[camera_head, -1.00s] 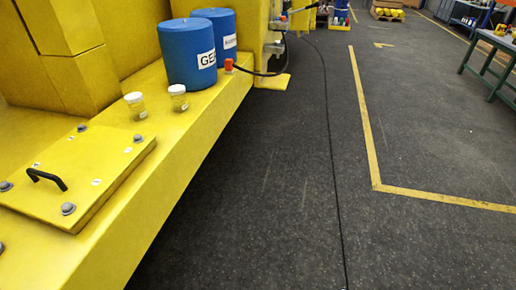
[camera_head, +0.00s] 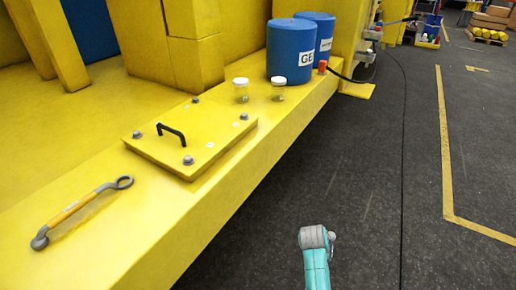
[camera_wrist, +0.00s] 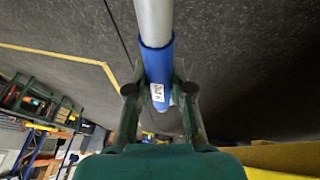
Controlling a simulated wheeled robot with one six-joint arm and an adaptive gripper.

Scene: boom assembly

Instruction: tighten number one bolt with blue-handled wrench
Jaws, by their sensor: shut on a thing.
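My gripper (camera_wrist: 159,89) is shut on the blue handle (camera_wrist: 157,62) of a wrench in the wrist view. The wrench's grey shaft runs out of the top of that view, so its head is hidden. In the head view, a raised yellow plate (camera_head: 212,142) with a black handle sits on the yellow boom (camera_head: 110,245). Grey bolts stand at its corners: left (camera_head: 137,134), back (camera_head: 195,100), right (camera_head: 243,116) and front (camera_head: 188,160). Small white labels lie near them, too small to read. The held wrench and my gripper do not show in the head view.
An orange-handled wrench (camera_head: 75,207) lies on the boom left of the plate. Two jars (camera_head: 241,90) (camera_head: 278,88), blue drums (camera_head: 291,52) and a red-capped item (camera_head: 322,67) stand beyond the plate. Open dark floor (camera_head: 400,230) lies right of the boom.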

